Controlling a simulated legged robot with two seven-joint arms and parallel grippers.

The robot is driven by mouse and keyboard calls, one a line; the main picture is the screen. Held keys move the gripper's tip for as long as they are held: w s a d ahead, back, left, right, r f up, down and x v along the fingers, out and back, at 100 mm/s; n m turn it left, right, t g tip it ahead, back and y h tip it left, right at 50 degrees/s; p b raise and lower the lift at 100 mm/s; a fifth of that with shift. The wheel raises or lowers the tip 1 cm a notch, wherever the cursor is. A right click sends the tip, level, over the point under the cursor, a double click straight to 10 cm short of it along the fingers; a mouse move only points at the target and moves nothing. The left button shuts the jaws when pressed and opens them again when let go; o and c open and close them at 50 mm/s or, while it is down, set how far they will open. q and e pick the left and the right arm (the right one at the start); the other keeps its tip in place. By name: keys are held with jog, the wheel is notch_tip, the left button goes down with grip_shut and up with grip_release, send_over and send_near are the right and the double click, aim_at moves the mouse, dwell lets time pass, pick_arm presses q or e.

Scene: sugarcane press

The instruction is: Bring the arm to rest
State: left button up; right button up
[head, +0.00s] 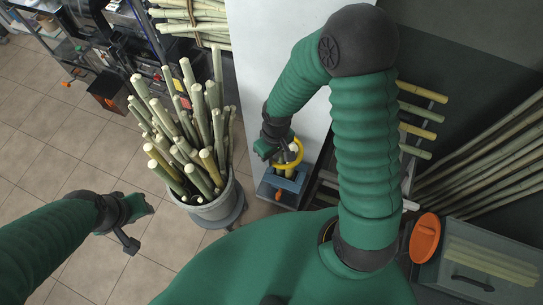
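My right arm rises at the right, bends at its black elbow, and reaches down to the press at the centre. My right gripper (276,148) is beside a yellow ring (289,154) above a blue press part (283,181). Pale cane ends show inside the ring. I cannot tell whether this gripper touches the ring or holds anything. My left gripper (134,222) hangs over the tiled floor at the lower left, apart from the cane bucket. I see nothing held in it, but its finger opening is unclear.
A grey bucket (213,209) full of upright canes stands between my grippers. A white panel (262,55) stands behind the press. Long canes (490,155) lean at the right, above a grey box (470,272) and an orange disc (424,238).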

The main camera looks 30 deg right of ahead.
jog(key=o, duration=0.5)
jog(key=shift+d, duration=0.3)
jog(key=shift+c, duration=0.2)
jog(key=shift+o, duration=0.2)
jog(key=shift+d, duration=0.15)
jog(key=o, duration=0.4)
jog(key=shift+a, duration=0.25)
pick_arm(q)
jog(key=shift+d, duration=0.1)
pick_arm(e)
jog(key=shift+a, duration=0.15)
pick_arm(q)
jog(key=shift+d, duration=0.25)
pick_arm(e)
jog(key=shift+d, duration=0.25)
pick_arm(q)
jog(key=shift+r, duration=0.1)
